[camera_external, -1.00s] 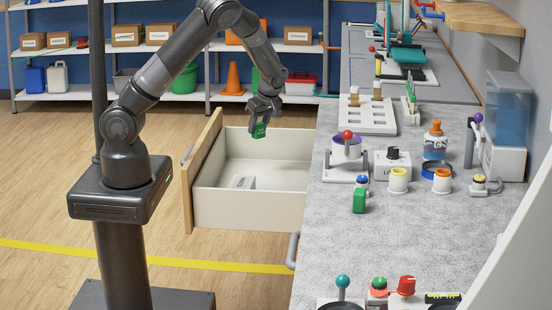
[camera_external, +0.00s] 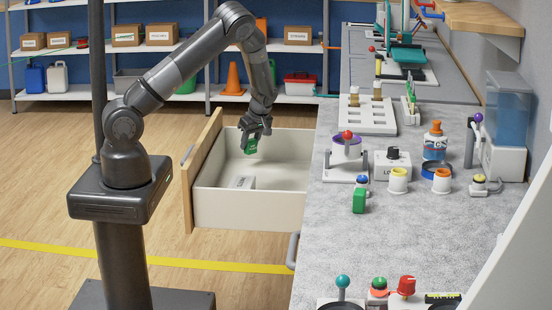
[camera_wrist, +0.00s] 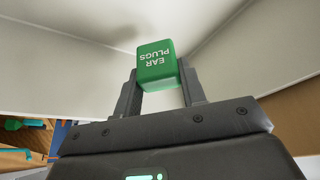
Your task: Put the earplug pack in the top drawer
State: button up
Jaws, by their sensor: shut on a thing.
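The earplug pack (camera_external: 250,147) is a small green block; its "EAR PLUGS" label shows in the wrist view (camera_wrist: 156,62). My gripper (camera_external: 252,138) is shut on the pack, with one finger on each side of it in the wrist view (camera_wrist: 160,90). The top drawer (camera_external: 207,204) is pulled out from the counter, with white walls and a wooden front. The gripper and pack are over or inside the drawer's far part. The exact gap between the pack and the drawer floor cannot be told.
The counter (camera_external: 420,230) on the right holds several items, including a green bottle (camera_external: 359,199). The rest of the drawer floor looks clear.

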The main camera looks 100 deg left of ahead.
jog(key=shift+s+a+f, duration=0.35)
jog(key=shift+a+f, duration=0.3)
jog(key=shift+a, duration=0.2)
jog(key=shift+f, duration=1.85)
jog(key=shift+f, duration=0.2)
jog(key=o, duration=0.9)
jog(key=shift+o, duration=0.2)
jog(key=shift+r, duration=0.1)
jog(key=v, duration=1.2)
jog(key=shift+r, duration=0.1)
